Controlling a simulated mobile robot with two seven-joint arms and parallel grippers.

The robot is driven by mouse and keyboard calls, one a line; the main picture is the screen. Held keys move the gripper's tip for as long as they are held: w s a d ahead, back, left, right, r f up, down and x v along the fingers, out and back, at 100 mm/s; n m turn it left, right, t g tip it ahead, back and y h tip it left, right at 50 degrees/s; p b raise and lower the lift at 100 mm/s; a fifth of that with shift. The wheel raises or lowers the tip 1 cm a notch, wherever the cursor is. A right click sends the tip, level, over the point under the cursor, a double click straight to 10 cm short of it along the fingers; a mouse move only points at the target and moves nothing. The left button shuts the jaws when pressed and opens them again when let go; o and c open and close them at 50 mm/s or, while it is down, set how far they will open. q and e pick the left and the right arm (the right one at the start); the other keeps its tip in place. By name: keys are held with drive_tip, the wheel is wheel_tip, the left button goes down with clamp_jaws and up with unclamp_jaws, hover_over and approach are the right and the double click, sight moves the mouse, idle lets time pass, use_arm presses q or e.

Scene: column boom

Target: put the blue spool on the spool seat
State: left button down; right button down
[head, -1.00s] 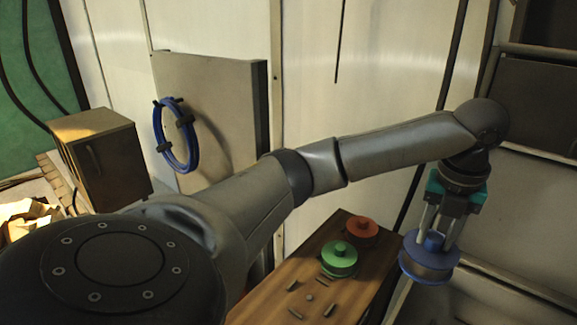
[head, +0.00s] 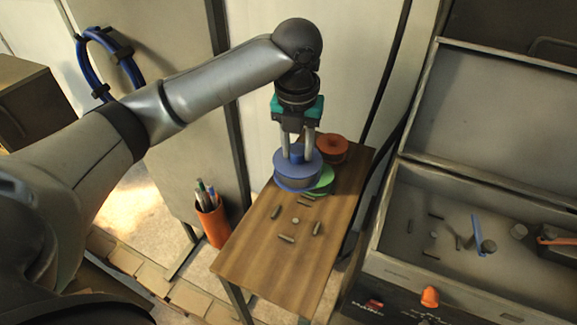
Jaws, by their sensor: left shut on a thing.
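The blue spool (head: 285,172) hangs upright in my left gripper (head: 298,151), which is shut on its top hub. The spool is in front of the green spool (head: 323,179) and hides part of it; I cannot tell whether they touch. A ring of short dark bars around a small round peg (head: 295,221) lies bare on the wooden table, nearer than the spools. A similar ring with a peg (head: 433,235) lies in the open grey case (head: 392,244). I cannot tell which ring is the spool seat. My right gripper is not in view.
A red spool (head: 332,148) stands at the table's far end. The near part of the wooden table (head: 262,262) is clear. An orange pen cup (head: 213,222) is at its left. The case, with its lid raised, holds a blue strip (head: 477,235) and small parts.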

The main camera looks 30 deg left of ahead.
sight(295, 166)
use_arm(q)
drive_tip(key=shift+w+f+b, duration=0.1)
drive_tip(key=shift+f+b, duration=0.85)
drive_tip(key=shift+f, duration=7.85)
drive_tip(key=c, duration=1)
unclamp_jaws()
drive_tip(key=shift+f, duration=0.25)
drive_tip(key=o, duration=0.5)
drive_tip(key=r, duration=0.4)
drive_tip(key=s+r+p, duration=0.1)
drive_tip(key=r, duration=0.7)
drive_tip(key=shift+s+d+r+p, duration=0.15)
drive_tip(key=shift+s+d+p, duration=0.05)
drive_tip(key=shift+s+p, duration=0.15)
